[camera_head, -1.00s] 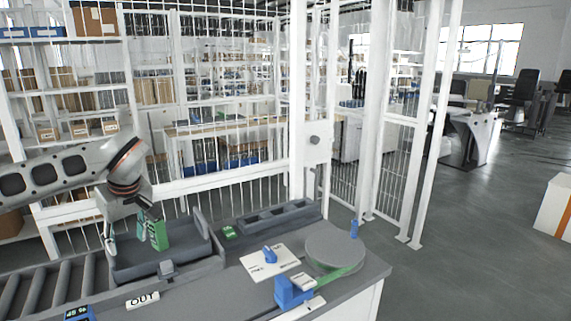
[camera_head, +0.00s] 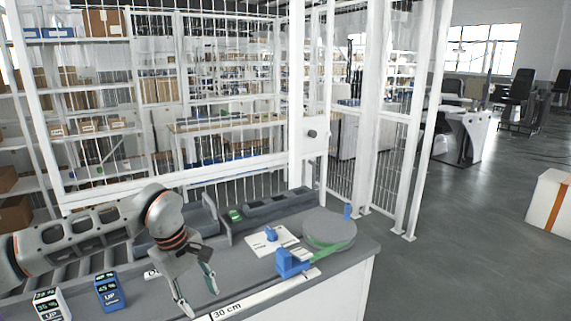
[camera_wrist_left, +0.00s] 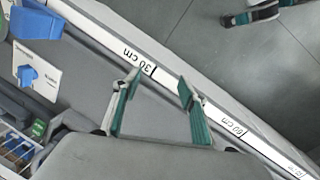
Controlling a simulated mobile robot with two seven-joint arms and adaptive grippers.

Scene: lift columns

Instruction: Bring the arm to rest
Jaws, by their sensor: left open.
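My left gripper (camera_head: 199,298) is open and empty, fingers pointing down above the bench's front edge beside the 30 cm mark. In the left wrist view its two green-padded fingers (camera_wrist_left: 160,85) stand apart with only bench and edge strip between them. My left arm (camera_head: 90,228) reaches in from the left, bent down at the wrist. In the left wrist view, part of what looks like my right gripper (camera_wrist_left: 258,12) shows at the top edge, over the floor; its jaws are cut off.
A blue box (camera_head: 109,292) and a white box (camera_head: 50,305) stand left of the gripper. A blue block (camera_head: 292,262), a white card (camera_head: 270,241) and a round grey disc (camera_head: 329,228) lie to the right. A grey tray (camera_head: 205,212) is partly behind my arm. Fencing stands behind.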

